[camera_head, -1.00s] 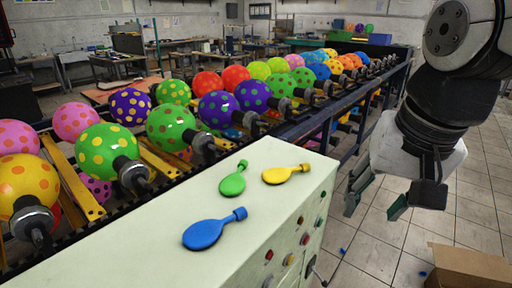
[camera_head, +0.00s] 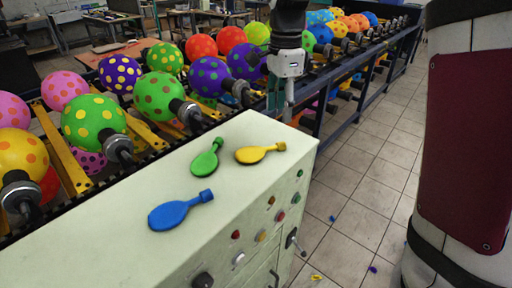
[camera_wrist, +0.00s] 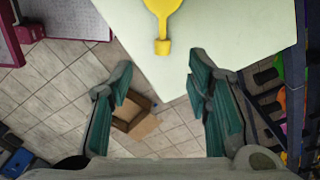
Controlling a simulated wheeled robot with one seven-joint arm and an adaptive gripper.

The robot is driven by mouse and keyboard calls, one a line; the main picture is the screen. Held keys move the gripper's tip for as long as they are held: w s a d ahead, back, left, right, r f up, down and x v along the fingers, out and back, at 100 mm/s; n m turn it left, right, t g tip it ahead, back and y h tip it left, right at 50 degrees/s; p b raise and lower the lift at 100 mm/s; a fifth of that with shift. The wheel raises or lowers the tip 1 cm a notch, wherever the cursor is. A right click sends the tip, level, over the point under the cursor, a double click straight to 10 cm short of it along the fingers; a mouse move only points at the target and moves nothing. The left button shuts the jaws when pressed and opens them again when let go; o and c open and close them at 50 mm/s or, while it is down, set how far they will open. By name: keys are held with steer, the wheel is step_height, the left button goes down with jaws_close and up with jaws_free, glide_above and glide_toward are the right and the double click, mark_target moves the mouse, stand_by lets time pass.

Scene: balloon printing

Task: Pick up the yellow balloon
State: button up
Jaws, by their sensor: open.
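The flat yellow balloon (camera_head: 260,153) lies on the pale green top of the cabinet (camera_head: 110,225), near its right edge, with its neck pointing right. In the wrist view the yellow balloon (camera_wrist: 162,20) shows at the top, its neck pointing down toward my gripper and its far end cut off by the frame. My gripper (camera_wrist: 162,85) is open and empty, its teal fingers spread either side of the balloon's line and short of its neck. In the head view my gripper (camera_head: 278,98) is beyond the cabinet's back right corner, partly hidden; the balloon is apart from it.
A green balloon (camera_head: 207,159) lies just left of the yellow one, and a blue balloon (camera_head: 178,211) lies nearer the front. A conveyor rack with inflated dotted balloons (camera_head: 158,97) runs behind the cabinet. A cardboard box (camera_wrist: 135,118) stands on the floor below.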

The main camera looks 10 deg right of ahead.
glide_above(280, 143)
steer(key=f, duration=0.5)
steer(key=shift+s+a+f, duration=0.2)
steer(key=shift+w+d+f+p, duration=0.15)
steer(key=shift+f+p, duration=0.2)
steer(key=shift+f, duration=1.05)
steer(key=shift+w+d+f+p, duration=0.1)
steer(key=shift+f+p, duration=0.25)
steer(key=shift+f, duration=1.05)
steer(key=c, duration=0.8)
